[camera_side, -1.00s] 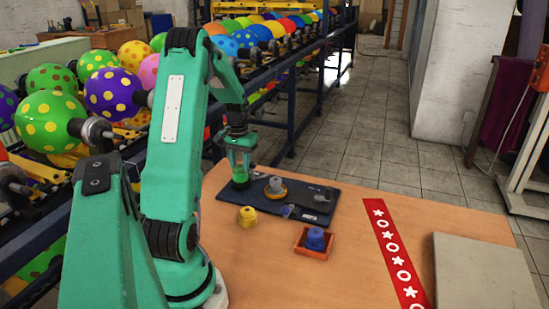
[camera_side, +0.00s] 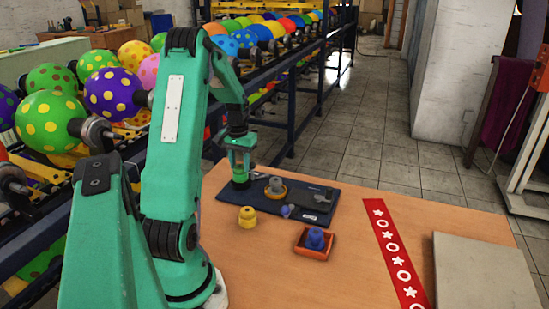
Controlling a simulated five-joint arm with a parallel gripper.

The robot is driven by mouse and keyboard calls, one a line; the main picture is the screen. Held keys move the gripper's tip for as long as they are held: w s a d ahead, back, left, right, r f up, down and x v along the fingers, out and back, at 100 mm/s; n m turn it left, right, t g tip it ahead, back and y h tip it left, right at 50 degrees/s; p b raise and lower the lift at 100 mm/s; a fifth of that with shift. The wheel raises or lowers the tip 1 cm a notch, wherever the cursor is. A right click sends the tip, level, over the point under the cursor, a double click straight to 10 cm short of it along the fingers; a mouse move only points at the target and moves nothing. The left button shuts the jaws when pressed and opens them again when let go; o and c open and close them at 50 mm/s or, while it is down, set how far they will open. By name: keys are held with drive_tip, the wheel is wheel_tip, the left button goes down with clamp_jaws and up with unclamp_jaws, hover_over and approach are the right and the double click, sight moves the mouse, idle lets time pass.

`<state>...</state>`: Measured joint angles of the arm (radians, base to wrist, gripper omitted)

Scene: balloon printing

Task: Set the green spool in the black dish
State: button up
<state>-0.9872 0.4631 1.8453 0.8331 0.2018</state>
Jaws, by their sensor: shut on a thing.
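My gripper (camera_side: 240,163) points down at the left end of the dark mat and is shut on the green spool (camera_side: 240,176). Its fingers hide much of the spool. A small black round thing, which looks like the black dish (camera_side: 241,185), shows directly beneath the spool on the mat. The spool is at or just above the dish; I cannot tell whether they touch.
A yellow spool (camera_side: 247,216) stands in front. A blue spool (camera_side: 315,238) sits in an orange tray (camera_side: 313,256).

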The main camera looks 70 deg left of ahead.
drive_tip(key=shift+f, duration=0.95)
idle(1.0)
drive_tip(key=o, duration=0.9)
wheel_tip(320, 180, up, 8)
drive_tip(key=shift+f, duration=0.25)
drive_tip(key=shift+r, duration=0.15)
